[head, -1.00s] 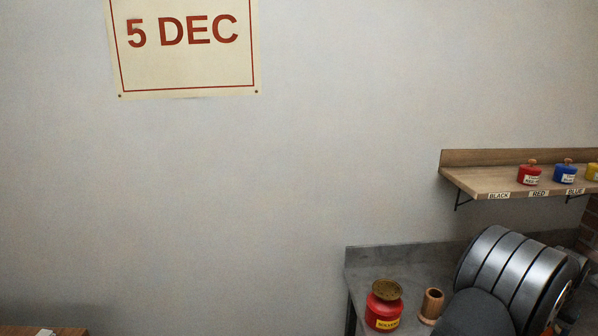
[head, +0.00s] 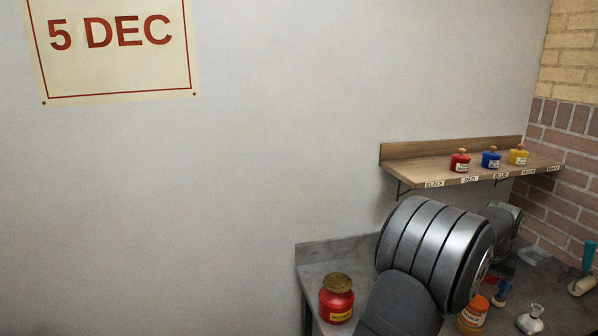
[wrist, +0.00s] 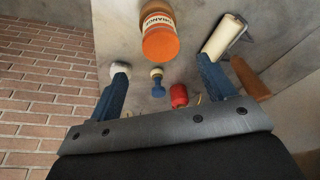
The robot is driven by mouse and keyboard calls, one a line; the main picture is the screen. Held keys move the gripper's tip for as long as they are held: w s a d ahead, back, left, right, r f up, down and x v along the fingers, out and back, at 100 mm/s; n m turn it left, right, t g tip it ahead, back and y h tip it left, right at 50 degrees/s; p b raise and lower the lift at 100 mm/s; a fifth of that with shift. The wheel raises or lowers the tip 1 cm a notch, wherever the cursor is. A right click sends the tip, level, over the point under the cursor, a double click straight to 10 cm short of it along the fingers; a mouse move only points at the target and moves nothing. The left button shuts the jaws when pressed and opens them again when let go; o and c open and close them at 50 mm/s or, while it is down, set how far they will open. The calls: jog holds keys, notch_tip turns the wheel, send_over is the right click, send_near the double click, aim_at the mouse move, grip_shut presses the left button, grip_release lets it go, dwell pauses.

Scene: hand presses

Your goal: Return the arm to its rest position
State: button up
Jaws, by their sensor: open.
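My arm (head: 432,254) fills the lower right of the head view, bent over the grey bench (head: 312,262). Its far end is mostly hidden behind its own links there. In the wrist view my gripper (wrist: 162,70) is open, with its two blue fingers apart and nothing held between them. An orange-labelled jar (wrist: 159,32) shows beyond the fingers. A small blue-handled item (wrist: 158,88) and a red item (wrist: 179,95) also show beyond the gap, apart from the fingers.
A red jar (head: 337,306) stands left of my arm. An orange jar (head: 473,315), a white-based item (head: 531,320) and a roller (head: 582,285) are to the right. A labelled shelf (head: 455,172) holds red, blue and yellow pots. A brick wall (head: 565,165) closes the right side.

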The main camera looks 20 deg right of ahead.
jog(key=x, duration=1.1)
jog(key=shift+a+f, duration=0.15)
jog(key=shift+f, duration=0.15)
notch_tip(320, 180, up, 4)
jog(key=shift+f, duration=0.1)
jog(key=s+r, duration=0.7)
jog(key=s, duration=0.4)
jog(key=n, duration=0.2)
send_near(478, 301)
jog(key=w+a, duration=0.4)
jog(key=a, duration=0.3)
jog(key=w+a+n, duration=0.2)
jog(key=w+a, duration=0.9)
jog(key=w, duration=0.1)
jog(key=w+a+f+n, duration=0.1)
jog(key=w+a, duration=0.3)
jog(key=a, duration=0.8)
jog(key=w+a+f+n+t+y, duration=0.1)
jog(key=w+a+f, duration=0.3)
jog(key=a, duration=0.9)
jog(key=shift+w+f+n, duration=0.3)
jog(key=shift+w+n, duration=0.15)
jog(key=shift+n, duration=0.15)
